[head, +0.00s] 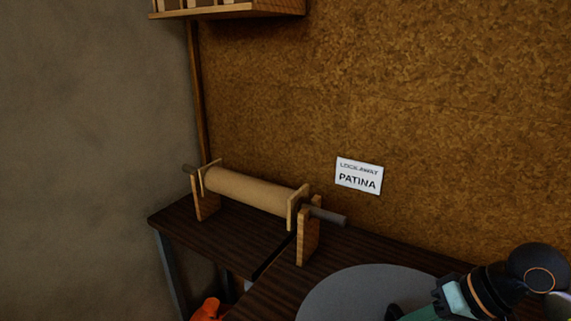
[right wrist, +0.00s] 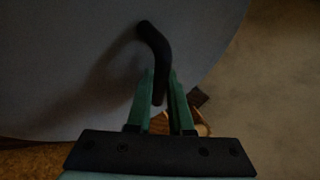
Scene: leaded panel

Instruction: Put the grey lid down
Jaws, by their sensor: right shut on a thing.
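The grey lid (head: 345,290) is a large flat disc at the bottom right of the head view, partly cut off by the frame. It fills much of the right wrist view (right wrist: 60,60), with a bent black handle (right wrist: 152,38) standing from its face. My right gripper (right wrist: 160,85), with green fingers, is shut on the end of this handle. My right arm comes in at the lower right of the head view, over the lid. The lid overlaps the dark bench in the picture; I cannot tell the gap beneath it. My left gripper is not seen.
A dark wooden bench (head: 228,237) runs along the cork wall. It bears a roll of brown paper (head: 250,190) on wooden stands. An orange-red object (head: 208,310), unclear, is low in front. A shelf (head: 228,10) is above.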

